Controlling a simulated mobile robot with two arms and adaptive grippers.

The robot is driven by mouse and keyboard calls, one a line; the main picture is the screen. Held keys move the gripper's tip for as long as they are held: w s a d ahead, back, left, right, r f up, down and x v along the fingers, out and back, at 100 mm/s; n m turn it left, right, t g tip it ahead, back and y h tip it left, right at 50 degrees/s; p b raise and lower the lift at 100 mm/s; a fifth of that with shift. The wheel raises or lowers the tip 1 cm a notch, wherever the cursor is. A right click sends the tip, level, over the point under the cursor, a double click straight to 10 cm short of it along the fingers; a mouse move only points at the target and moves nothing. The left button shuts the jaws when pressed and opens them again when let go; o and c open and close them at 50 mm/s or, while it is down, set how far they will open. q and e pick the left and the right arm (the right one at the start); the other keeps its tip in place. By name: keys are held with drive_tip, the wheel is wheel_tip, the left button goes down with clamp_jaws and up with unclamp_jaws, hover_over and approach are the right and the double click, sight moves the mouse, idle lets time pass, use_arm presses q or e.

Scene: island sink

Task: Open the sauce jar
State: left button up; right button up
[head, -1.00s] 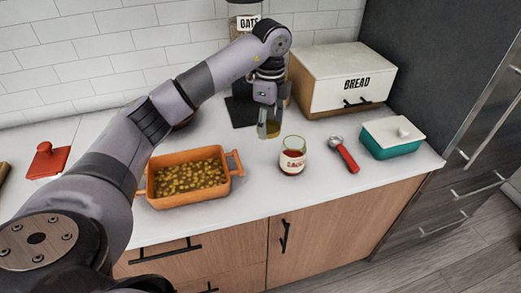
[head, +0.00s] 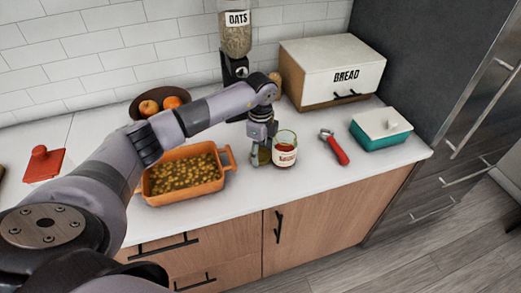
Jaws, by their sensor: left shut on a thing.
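The sauce jar (head: 285,152) is a clear glass jar with a white label and red sauce inside. It stands upright on the white counter, and its top looks open, with no lid on it. My left gripper (head: 259,158) is just left of the jar, low at the counter. It is shut on a small yellowish-olive thing (head: 265,155), which looks like the jar's lid. The fingers partly hide it, and I cannot tell whether it touches the counter. My right gripper is not in view.
An orange dish (head: 190,193) of food stands left of the gripper. A red-handled tool (head: 338,151) and a teal box with a white lid (head: 380,133) lie to the right. Behind are a bread box (head: 310,75), an oats dispenser (head: 236,45) and a fruit bowl (head: 140,112).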

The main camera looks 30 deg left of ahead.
use_arm(q)
drive_tip(key=shift+f, duration=0.2)
drive_tip(key=o, duration=1.3)
drive_tip(key=shift+c, duration=0.2)
